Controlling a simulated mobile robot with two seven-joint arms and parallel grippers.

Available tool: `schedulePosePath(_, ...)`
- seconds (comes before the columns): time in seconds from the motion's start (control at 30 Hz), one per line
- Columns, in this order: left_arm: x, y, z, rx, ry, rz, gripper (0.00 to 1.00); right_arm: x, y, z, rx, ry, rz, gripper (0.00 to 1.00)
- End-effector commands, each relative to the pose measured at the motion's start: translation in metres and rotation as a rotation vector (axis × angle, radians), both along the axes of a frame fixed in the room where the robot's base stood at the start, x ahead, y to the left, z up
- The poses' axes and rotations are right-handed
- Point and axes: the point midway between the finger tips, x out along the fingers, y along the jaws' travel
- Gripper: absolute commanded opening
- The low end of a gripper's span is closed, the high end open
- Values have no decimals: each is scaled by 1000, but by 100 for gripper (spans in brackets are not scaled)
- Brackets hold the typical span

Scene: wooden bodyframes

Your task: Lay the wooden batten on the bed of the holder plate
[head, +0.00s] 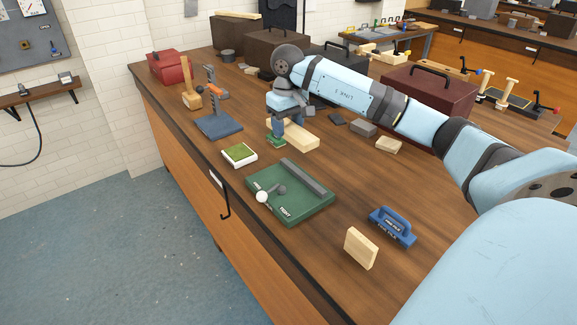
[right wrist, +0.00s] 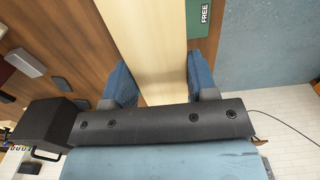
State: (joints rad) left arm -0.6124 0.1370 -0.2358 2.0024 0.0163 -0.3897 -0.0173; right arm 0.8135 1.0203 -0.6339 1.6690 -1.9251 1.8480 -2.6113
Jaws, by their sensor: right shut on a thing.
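The pale wooden batten (head: 300,137) is around the middle of the bench. My right gripper (head: 287,130) is shut on it, with the blue fingers on either side. In the right wrist view the batten (right wrist: 165,40) runs between the fingers of the gripper (right wrist: 160,82). I cannot tell whether the batten touches the bench. The green holder plate (head: 312,205) lies nearer, towards the bench's front edge. It has a dark bar along its far right side and a lever with a white ball knob. No batten lies on it. My left gripper is not in view.
A small green piece marked FREE (right wrist: 200,20) is beside the batten. A white-rimmed green pad (head: 239,155), a blue stand (head: 217,126), a blue handled block (head: 392,227) and an upright wooden block (head: 360,248) stand around the plate. Toolboxes stand behind.

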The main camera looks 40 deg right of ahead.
Motion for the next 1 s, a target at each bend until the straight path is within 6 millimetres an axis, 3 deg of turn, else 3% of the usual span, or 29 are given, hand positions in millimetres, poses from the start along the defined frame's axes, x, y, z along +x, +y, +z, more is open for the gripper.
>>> schedulePosePath(0.2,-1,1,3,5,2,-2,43,-1,1,-60,2,6,0,23)
schedulePosePath(0.33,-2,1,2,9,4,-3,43,-1,0,-84,1,2,0,23)
schedulePosePath(0.57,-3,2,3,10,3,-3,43,0,0,-102,0,1,-1,23)
schedulePosePath(0.83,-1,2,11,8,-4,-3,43,0,1,-137,2,1,-1,23)
schedulePosePath(1.0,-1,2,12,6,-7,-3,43,0,0,-140,0,-2,0,23)
